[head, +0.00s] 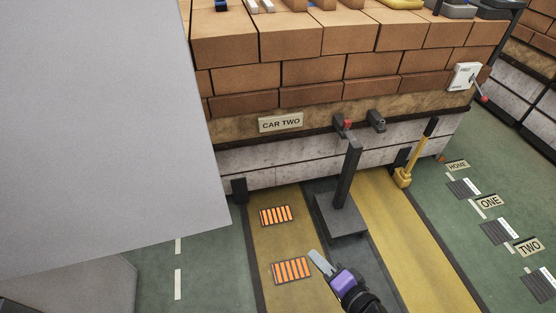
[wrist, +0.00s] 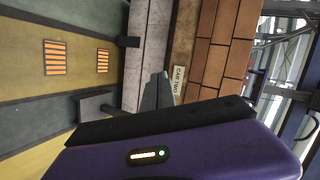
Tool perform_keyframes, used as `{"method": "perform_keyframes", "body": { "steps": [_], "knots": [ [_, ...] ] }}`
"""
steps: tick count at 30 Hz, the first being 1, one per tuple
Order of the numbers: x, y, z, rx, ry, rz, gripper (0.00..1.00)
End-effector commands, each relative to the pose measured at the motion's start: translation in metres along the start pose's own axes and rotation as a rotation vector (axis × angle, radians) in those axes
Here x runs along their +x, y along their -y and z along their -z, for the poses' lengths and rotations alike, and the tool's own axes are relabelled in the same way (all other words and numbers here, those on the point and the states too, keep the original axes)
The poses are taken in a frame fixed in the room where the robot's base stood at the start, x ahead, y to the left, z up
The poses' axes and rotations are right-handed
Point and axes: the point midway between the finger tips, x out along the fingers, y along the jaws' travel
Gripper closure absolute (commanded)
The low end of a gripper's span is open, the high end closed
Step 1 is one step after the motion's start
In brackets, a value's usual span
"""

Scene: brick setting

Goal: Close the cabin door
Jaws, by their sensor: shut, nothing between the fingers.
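A large flat pale grey panel (head: 100,130) fills the left of the head view, close to the camera. It may be the cabin door, but no handle, hinge or frame shows, so I cannot tell, nor whether it is open. My gripper (head: 317,259), purple with grey fingers, is low in the middle of the head view, right of the panel and apart from it. Its fingers are shut and empty. In the wrist view, the finger tips (wrist: 158,88) point toward the brick car, with nothing held. The panel does not clearly show there.
A car loaded with bricks (head: 300,75) stands ahead, signed CAR TWO (head: 281,122). A dark post on a base (head: 342,218) and a yellow lever (head: 411,165) stand before it. A grey block (head: 85,285) is lower left.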

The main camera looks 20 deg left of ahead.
Motion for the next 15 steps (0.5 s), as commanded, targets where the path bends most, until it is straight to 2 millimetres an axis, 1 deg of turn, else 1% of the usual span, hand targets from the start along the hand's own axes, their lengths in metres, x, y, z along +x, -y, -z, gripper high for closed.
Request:
{"method": "perform_keyframes", "body": {
  "steps": [1,2,3,5,6,8,10,11,12,14,15],
  "knots": [
    [0.020,0.015,0.008,0.016,0.047,0.042,1.00],
    [0.029,0.025,0.011,0.030,0.080,0.065,1.00],
    [0.040,0.039,0.014,0.045,0.126,0.096,1.00],
    [0.054,0.063,0.019,0.064,0.195,0.141,1.00],
    [0.061,0.079,0.022,0.075,0.244,0.171,1.00],
    [0.070,0.106,0.027,0.087,0.317,0.214,1.00],
    [0.077,0.138,0.032,0.096,0.403,0.263,1.00],
    [0.079,0.152,0.034,0.096,0.441,0.284,1.00],
    [0.079,0.171,0.037,0.098,0.491,0.311,1.00],
    [0.078,0.200,0.041,0.095,0.568,0.350,1.00],
    [0.075,0.218,0.043,0.090,0.619,0.373,1.00]
  ]
}}
